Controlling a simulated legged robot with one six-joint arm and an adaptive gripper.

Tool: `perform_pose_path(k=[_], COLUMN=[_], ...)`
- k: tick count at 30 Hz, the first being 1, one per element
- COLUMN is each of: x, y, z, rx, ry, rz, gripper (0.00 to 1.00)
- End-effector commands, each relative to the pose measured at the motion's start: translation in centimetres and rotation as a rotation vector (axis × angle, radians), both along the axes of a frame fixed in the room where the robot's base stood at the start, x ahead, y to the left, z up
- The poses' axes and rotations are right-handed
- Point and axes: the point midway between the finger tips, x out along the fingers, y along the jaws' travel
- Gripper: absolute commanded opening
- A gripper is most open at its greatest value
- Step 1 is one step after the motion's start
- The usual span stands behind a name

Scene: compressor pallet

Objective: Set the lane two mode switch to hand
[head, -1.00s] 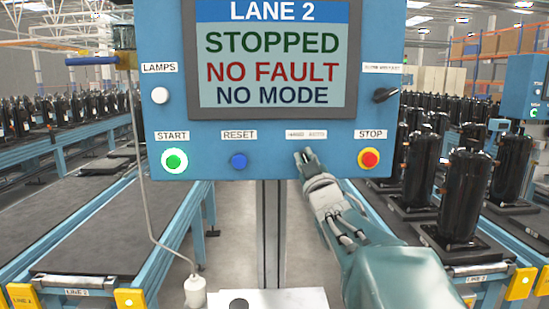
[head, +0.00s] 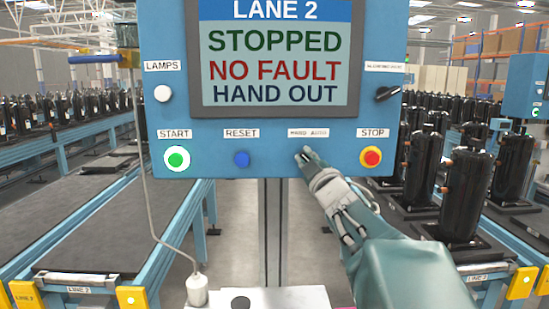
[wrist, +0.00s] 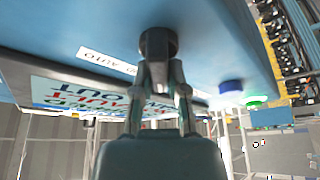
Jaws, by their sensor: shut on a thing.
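The blue lane two panel (head: 285,135) faces me, and its screen (head: 275,55) reads LANE 2, STOPPED, NO FAULT, HAND OUT. The mode switch sits under the HAND AUTO label (head: 308,133). My gripper (head: 308,158) mostly hides it in the head view. In the wrist view the switch is a dark round knob (wrist: 158,41) on the blue panel face. My gripper (wrist: 161,68) is shut on it there. I cannot read the knob's pointer direction directly.
A green START button (head: 177,158), a blue RESET button (head: 241,159) and a red STOP button (head: 370,157) share the panel's lower row. A black selector (head: 387,94) is at upper right. Conveyors (head: 85,225) and black compressors (head: 466,190) flank the post.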

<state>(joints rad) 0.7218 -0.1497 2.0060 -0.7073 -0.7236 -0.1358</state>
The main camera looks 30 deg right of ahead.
Motion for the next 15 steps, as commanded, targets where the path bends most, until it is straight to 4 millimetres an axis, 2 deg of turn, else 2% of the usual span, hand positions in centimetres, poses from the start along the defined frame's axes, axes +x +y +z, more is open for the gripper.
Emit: perform_pose_path(k=[1, 2, 3, 5, 6, 15], x=[0.12, 0.12, 0.12, 0.11, 0.10, 0.07], y=[-0.37, -0.38, -0.38, -0.40, -0.42, 0.07], z=[-0.97, -0.96, -0.96, -0.96, -0.94, -0.46], rx=[0.011, 0.012, 0.012, 0.012, 0.012, 0.005], ry=[0.021, 0.020, 0.020, 0.020, 0.020, 0.011], rz=[-0.008, -0.008, -0.008, -0.008, -0.008, -0.005], gripper=[0.00, 0.00, 0.23, 0.50, 0.53, 0.53])
